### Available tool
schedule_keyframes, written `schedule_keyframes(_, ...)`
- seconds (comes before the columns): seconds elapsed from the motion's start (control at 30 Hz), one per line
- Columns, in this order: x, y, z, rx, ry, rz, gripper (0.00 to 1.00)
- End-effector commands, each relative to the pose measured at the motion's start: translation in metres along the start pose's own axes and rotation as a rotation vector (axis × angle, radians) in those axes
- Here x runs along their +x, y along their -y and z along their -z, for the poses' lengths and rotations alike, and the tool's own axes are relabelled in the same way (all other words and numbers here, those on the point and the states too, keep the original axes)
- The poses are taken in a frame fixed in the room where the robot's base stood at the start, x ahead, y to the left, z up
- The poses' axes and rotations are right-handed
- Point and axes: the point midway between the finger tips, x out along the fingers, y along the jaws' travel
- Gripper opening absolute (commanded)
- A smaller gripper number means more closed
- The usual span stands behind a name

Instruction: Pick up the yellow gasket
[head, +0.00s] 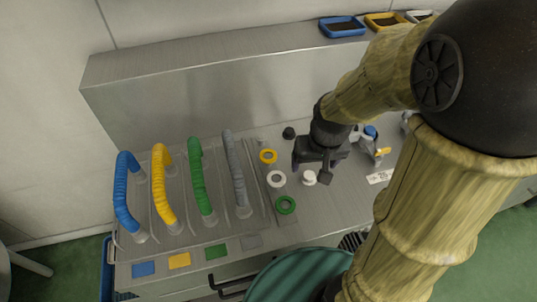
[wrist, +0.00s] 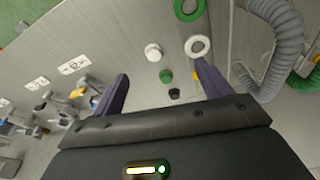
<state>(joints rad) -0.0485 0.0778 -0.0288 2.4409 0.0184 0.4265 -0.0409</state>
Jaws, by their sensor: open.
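The yellow gasket (head: 268,156) is a flat ring lying on the steel bench, just behind the white gasket (head: 277,179). In the wrist view only a sliver of the yellow gasket (wrist: 196,75) shows beside my right-hand finger, which hides most of it. My gripper (head: 312,165) is open and empty above the bench, to the right of the yellow gasket in the head view. In the wrist view my gripper (wrist: 163,74) has its fingers spread wide, with knobs showing on the bench between them.
A green gasket (head: 286,205) lies nearest the front edge. A white knob (head: 309,177) and black knob (head: 288,132) stand nearby; a green knob (wrist: 166,76) shows between my fingers. Hoses, the closest a grey hose (head: 235,175), stand left. Valves (head: 370,145) stand right.

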Motion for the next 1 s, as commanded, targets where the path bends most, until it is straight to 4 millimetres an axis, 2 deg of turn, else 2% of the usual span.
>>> schedule_keyframes(0.03,-0.006,0.006,0.018,-0.027,0.015,0.005,0.77)
schedule_keyframes(0.2,-0.012,0.032,0.082,-0.137,0.083,0.02,0.77)
schedule_keyframes(0.3,-0.012,0.051,0.116,-0.207,0.124,0.026,0.77)
schedule_keyframes(0.43,-0.011,0.075,0.148,-0.29,0.168,0.03,0.77)
schedule_keyframes(0.6,-0.009,0.092,0.166,-0.343,0.194,0.033,0.77)
schedule_keyframes(1.0,-0.004,0.093,0.166,-0.346,0.197,0.034,0.77)
